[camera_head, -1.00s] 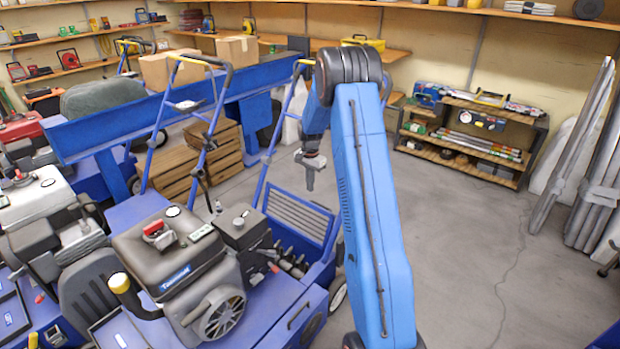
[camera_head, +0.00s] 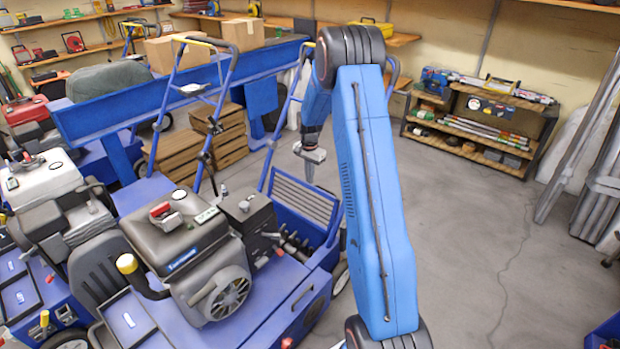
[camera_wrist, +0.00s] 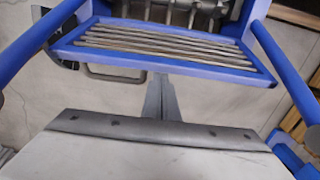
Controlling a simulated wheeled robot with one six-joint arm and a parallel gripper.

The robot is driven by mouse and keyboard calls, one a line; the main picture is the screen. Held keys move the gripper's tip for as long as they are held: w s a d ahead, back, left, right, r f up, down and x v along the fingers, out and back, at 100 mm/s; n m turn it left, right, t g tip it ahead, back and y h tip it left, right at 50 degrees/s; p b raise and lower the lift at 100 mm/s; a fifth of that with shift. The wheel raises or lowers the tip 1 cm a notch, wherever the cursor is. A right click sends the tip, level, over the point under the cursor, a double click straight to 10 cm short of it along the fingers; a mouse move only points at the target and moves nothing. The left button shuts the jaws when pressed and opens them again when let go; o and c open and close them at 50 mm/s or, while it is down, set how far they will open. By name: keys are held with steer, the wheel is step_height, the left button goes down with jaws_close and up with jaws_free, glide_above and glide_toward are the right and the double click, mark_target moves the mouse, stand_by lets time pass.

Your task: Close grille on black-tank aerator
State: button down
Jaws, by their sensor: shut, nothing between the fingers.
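The black-tank aerator (camera_head: 185,245) stands in the foreground in the head view, with a dark engine housing and a blue deck. Its grille (camera_head: 303,200), a blue frame with grey slats, stands tilted up at the far end, and the tines beside it are exposed. In the wrist view the grille (camera_wrist: 160,42) spans the top, with tines above it. My gripper (camera_head: 309,182) is shut and empty, pointing down close by the grille's upper edge. In the wrist view my closed fingers (camera_wrist: 161,82) end just below the grille's near edge; I cannot tell whether they touch it.
A white-tank aerator (camera_head: 50,185) stands close on the left. Blue handlebars (camera_head: 222,105) rise beside the grille. Wooden crates (camera_head: 180,155) stand behind. A shelf rack (camera_head: 470,130) is at the back right. The floor (camera_head: 470,230) on the right is clear.

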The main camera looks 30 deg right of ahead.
steer(key=shift+a, duration=0.1)
steer(key=s+a, duration=0.3)
steer(key=a, duration=0.5)
steer(key=s+a+f, duration=0.1)
steer(key=s+a, duration=0.2)
steer(key=a, duration=0.5)
steer(key=shift+a+f, duration=0.2)
steer(key=shift+a, duration=0.2)
steer(key=shift+s, duration=0.1)
